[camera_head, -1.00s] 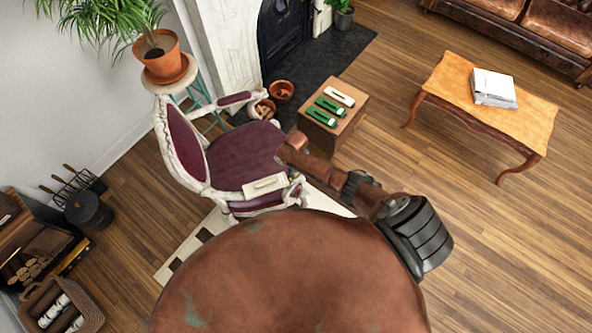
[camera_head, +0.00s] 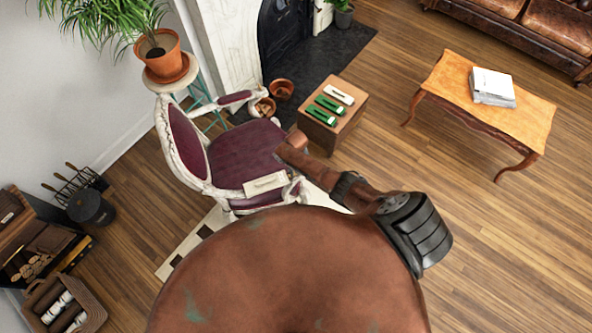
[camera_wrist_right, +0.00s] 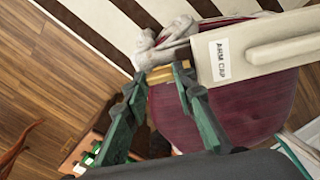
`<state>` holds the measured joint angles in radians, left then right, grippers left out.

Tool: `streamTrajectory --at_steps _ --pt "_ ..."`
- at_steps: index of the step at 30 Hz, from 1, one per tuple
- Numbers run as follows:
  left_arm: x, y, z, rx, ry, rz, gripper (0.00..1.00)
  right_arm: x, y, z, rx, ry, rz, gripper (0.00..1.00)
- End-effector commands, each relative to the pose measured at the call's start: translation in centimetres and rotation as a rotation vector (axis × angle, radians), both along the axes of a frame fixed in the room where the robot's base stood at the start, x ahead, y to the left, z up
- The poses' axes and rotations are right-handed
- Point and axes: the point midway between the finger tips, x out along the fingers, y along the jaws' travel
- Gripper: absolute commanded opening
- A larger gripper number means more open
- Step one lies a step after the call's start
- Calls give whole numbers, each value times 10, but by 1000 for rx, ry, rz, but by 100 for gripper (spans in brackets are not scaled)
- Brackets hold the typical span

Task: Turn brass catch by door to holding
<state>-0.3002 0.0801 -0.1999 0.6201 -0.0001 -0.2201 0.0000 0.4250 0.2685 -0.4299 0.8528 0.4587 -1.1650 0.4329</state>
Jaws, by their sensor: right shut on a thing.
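I cannot make out a brass catch in either view. A dark fireplace door (camera_head: 287,35) stands at the top middle of the head view. A cream block labelled "ARM CAP" (camera_wrist_right: 245,55) is beside the right-hand fingertip. It also shows at the chair front in the head view (camera_head: 265,183). My left gripper is not in view.
A potted plant (camera_head: 163,55) stands left. Floor is clear before the coffee table (camera_head: 480,110).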

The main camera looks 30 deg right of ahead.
Motion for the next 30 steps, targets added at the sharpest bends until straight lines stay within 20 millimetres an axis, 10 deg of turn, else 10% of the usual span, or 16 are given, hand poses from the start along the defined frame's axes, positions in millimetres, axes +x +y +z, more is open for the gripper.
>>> streamTrajectory --at_steps 3,4,11,30 --pt "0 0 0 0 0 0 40 0 0 0 1 0 -1 0" --pt "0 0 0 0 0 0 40 0 0 0 1 0 -1 26" --pt "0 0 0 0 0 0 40 0 0 0 1 0 0 41" --pt "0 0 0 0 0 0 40 1 0 37 2 -5 2 42"
